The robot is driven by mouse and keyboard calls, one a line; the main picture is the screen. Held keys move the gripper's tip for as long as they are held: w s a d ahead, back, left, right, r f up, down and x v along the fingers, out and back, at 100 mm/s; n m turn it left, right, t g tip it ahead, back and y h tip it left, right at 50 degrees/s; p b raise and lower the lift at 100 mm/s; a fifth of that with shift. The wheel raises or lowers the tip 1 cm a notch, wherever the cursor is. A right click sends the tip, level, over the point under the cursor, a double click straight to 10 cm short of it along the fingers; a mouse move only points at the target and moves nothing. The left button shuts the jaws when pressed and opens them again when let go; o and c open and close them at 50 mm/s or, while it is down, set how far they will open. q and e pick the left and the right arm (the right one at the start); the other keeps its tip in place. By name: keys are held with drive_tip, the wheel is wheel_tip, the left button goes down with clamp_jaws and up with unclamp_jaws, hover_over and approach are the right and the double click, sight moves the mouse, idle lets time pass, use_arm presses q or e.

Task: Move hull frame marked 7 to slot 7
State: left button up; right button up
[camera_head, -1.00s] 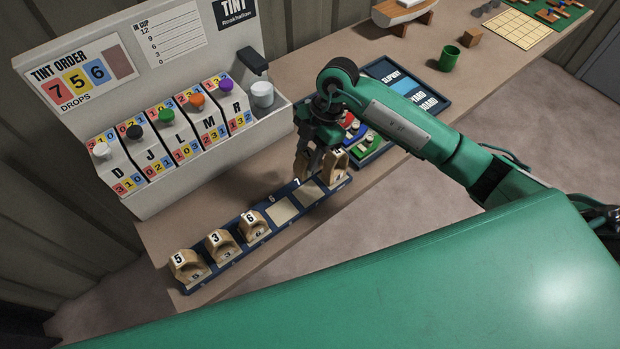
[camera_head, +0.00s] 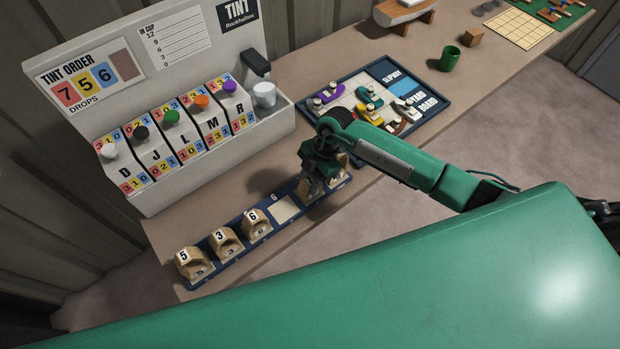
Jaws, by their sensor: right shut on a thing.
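The dark blue slotted rail (camera_head: 232,265) lies along the bench's front edge. Wooden hull frames marked 5 (camera_head: 191,262), 3 (camera_head: 226,242) and 6 (camera_head: 257,223) stand in its left part. A bare pale slot (camera_head: 285,208) follows to their right. My right gripper (camera_head: 312,187) is shut on a wooden hull frame (camera_head: 302,189), low over the rail just right of that bare slot. The held frame's number is hidden, and I cannot tell whether it touches the rail. Another frame (camera_head: 342,163) stands at the rail's right end, partly behind the gripper. My left gripper is not in view.
A tint dispenser (camera_head: 215,150) with several coloured knobs stands behind the rail. A board with small coloured boats (camera_head: 440,102) lies behind my right arm. A green cup (camera_head: 449,58) and a wooden block (camera_head: 473,38) stand farther right. Bare bench lies around them.

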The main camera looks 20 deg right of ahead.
drive_tip(key=o, duration=0.6)
drive_tip(key=shift+f, duration=0.2)
drive_tip(key=shift+c, duration=0.2)
drive_tip(key=o, duration=0.4)
drive_tip(key=shift+o, duration=0.2)
drive_tip(key=shift+r, duration=0.2)
drive_tip(key=b+v, duration=0.3)
drive_tip(key=v, duration=0.9)
